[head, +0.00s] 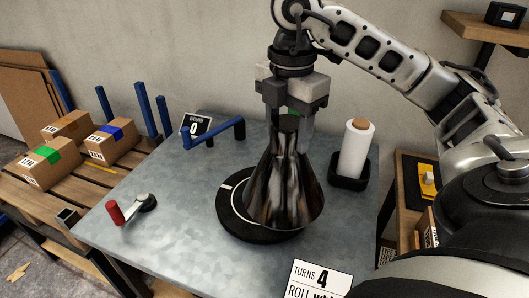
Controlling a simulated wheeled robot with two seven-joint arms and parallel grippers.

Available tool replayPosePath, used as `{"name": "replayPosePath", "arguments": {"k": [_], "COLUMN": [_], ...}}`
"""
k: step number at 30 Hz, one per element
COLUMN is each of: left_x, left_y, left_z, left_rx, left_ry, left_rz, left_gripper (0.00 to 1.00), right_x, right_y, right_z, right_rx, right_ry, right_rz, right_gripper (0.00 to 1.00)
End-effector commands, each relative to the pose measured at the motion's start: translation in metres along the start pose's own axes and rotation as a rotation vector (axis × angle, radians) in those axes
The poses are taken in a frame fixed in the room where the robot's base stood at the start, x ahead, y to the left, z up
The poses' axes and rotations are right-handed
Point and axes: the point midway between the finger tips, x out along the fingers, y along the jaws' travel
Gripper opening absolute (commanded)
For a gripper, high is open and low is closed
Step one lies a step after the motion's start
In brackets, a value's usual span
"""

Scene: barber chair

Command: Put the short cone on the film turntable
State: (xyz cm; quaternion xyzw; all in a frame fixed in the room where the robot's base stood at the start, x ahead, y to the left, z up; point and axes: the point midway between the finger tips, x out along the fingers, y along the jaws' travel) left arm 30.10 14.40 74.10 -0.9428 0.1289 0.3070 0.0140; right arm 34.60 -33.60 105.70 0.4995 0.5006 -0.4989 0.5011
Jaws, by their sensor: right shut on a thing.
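The short cone (284,186) is shiny, dark and metallic, with a bit of green at its top. My right gripper (289,122) points down and is shut on the top of the cone. The film turntable (228,206) is a round black disc with a pale ring on the metal table. The cone is upright over the turntable and hides much of its middle and right. I cannot tell whether the cone's base touches the disc. My left gripper is not in view.
A white film roll (355,150) stands in a black holder right of the cone. A blue bracket (220,132) and small counter sign (196,124) stand behind. A red-handled crank (128,208) is at left. Boxes (112,143) lie on a pallet. A "TURNS 4" card (318,281) is in front.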

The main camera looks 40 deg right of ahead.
Motion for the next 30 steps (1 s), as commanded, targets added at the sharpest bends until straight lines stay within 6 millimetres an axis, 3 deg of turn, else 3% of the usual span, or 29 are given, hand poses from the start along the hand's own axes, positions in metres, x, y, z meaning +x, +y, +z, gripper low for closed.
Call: {"name": "replayPosePath", "arguments": {"k": [11,16,21,30], "left_x": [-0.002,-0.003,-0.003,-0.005], "left_y": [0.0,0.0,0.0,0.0], "left_z": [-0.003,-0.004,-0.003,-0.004], "left_rx": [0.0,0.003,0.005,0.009], "left_ry": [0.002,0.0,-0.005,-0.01], "left_rz": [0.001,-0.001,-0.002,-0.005], "left_gripper": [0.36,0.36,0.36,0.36], "right_x": [0.031,0.06,0.08,0.107], "right_y": [0.066,0.088,0.103,0.111], "right_z": [0.029,0.039,0.046,0.051], "right_rx": [0.001,-0.002,-0.003,-0.004], "right_ry": [0.003,0.002,0.002,-0.001], "right_rz": [-0.002,-0.004,-0.001,-0.004], "right_gripper": [0.03,0.03,0.03,0.03]}}
